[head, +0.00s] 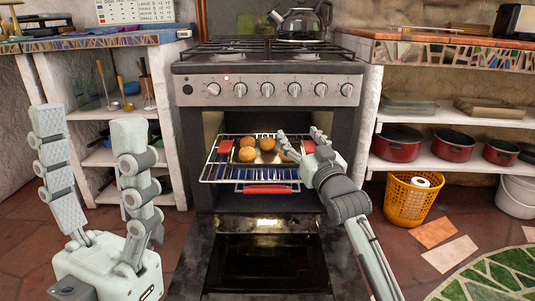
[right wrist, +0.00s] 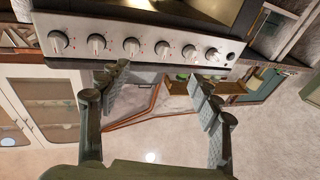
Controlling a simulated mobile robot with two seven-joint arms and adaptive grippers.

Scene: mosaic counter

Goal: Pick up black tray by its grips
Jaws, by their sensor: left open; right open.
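The black tray (head: 268,158) lies on the pulled-out wire rack in the open oven, with several round brown buns (head: 247,154) on it. A red grip (head: 225,146) shows at its left end and another red grip (head: 309,147) at its right end. My right gripper (head: 298,136) is open at the tray's right end, and its fingers overlap that side in the head view. I cannot tell whether it touches the grip. The right wrist view shows its two fingers spread (right wrist: 157,72) with no tray between them. My left gripper (head: 88,118) is open and empty at the far left, well away from the tray.
The oven rack (head: 212,172) has a red strip (head: 267,189) at its front. The oven door (head: 270,262) hangs open below. A kettle (head: 300,22) stands on the stove. Shelves with red pots (head: 453,146) and an orange basket (head: 409,202) are at the right.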

